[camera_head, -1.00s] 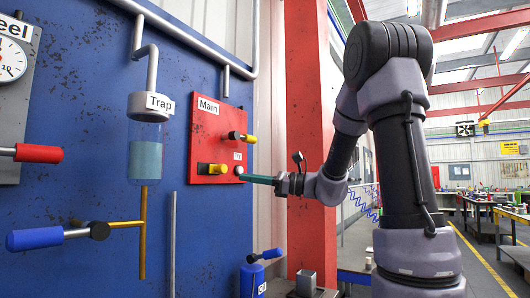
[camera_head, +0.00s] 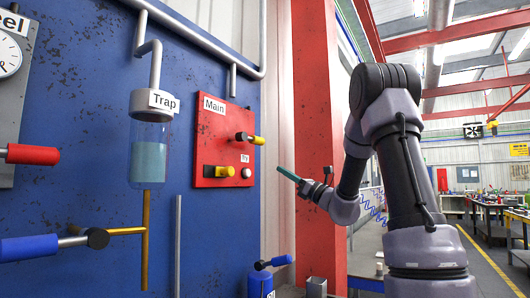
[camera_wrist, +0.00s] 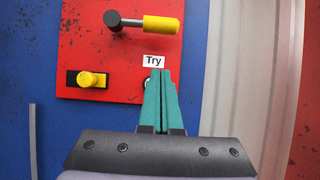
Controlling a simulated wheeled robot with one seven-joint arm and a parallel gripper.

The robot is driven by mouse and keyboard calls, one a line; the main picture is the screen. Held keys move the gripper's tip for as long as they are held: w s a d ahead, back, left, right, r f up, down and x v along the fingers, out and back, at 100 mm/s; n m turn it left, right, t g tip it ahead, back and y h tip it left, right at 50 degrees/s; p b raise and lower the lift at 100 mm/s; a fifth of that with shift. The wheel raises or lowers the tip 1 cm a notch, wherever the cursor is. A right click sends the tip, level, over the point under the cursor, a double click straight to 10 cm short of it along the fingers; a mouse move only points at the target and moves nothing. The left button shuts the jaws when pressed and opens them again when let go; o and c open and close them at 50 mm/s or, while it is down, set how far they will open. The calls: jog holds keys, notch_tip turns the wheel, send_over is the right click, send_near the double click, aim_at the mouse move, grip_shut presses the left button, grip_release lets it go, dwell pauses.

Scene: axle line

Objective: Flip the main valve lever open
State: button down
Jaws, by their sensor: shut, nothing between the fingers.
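The red panel labelled Main (camera_head: 215,143) is on the blue wall. Its main valve lever (camera_head: 259,140) has a yellow grip on a dark pivot and points right, roughly level. The lever also shows at the top of the wrist view (camera_wrist: 160,24). Below it are a yellow knob (camera_head: 229,171) and a pale round button (camera_head: 246,173) by a Try label. In the wrist view my gripper (camera_wrist: 158,74) covers most of the button. My gripper (camera_head: 280,170) has teal fingers, shut and empty, right of the panel and apart from it.
A glass Trap vessel (camera_head: 150,150) with a brass pipe is left of the panel. A blue-handled lever (camera_head: 30,248) and a red-handled lever (camera_head: 30,154) are at far left. A red post (camera_head: 310,120) stands behind my gripper. A blue canister (camera_head: 261,282) is below.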

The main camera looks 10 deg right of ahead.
aim_at(251, 139)
jog(key=w+a+r, duration=0.5)
jog(key=r, duration=0.3)
jog(key=shift+w+a, duration=0.35)
jog(key=shift+a, duration=0.05)
